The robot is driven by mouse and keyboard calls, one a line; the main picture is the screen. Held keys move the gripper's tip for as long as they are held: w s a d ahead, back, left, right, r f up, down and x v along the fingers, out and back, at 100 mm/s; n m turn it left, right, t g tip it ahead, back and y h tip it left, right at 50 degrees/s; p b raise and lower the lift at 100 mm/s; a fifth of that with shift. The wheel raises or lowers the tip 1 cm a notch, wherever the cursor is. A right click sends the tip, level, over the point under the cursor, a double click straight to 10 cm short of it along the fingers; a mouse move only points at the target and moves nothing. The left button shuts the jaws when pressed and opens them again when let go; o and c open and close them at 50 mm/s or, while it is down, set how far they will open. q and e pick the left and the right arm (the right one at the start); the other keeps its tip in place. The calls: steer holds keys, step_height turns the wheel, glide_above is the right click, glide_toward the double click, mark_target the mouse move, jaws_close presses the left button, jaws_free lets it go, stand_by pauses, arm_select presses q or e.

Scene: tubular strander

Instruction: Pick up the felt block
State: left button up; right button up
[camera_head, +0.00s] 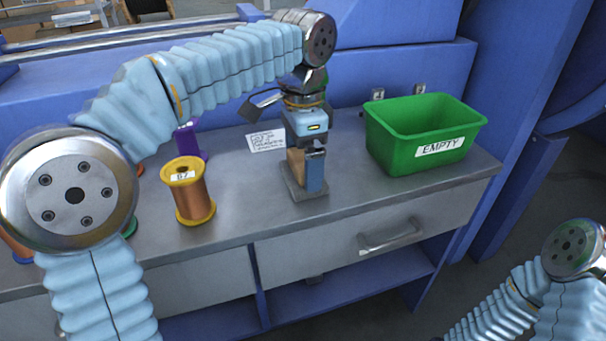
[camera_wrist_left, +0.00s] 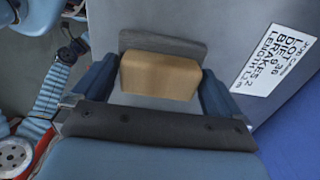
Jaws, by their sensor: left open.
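The felt block appears to be the tan block (camera_head: 295,163) standing on a dark grey base on the bench; it also shows in the left wrist view (camera_wrist_left: 160,77). My left gripper (camera_head: 307,168) points down over it and is open. In the left wrist view its blue fingers (camera_wrist_left: 158,88) stand on either side of the tan block, close to its ends; whether they touch it I cannot tell. In the head view the near finger hides part of the block. My right gripper is out of view; only part of that arm shows at lower right.
A green bin (camera_head: 400,150) marked EMPTY stands to the right on the bench (camera_head: 250,215). A copper spool (camera_head: 190,192) with yellow flanges and a purple item (camera_head: 187,137) stand to the left. A printed card (camera_head: 266,141) lies behind the gripper; it shows in the wrist view (camera_wrist_left: 287,57).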

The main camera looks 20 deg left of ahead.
arm_select(q)
steer(key=shift+c, duration=0.5)
steer(key=c, duration=0.7)
steer(key=shift+r, duration=0.15)
steer(key=shift+r, duration=0.2)
step_height(320, 180, up, 2)
steer(key=shift+r+p, duration=0.1)
steer(key=shift+p, duration=0.5)
steer(key=s+a+r+p, duration=0.1)
steer(key=s+r, duration=0.9)
steer(key=s, duration=0.4)
steer(key=shift+a+r, duration=0.15)
steer(key=shift+a, duration=0.25)
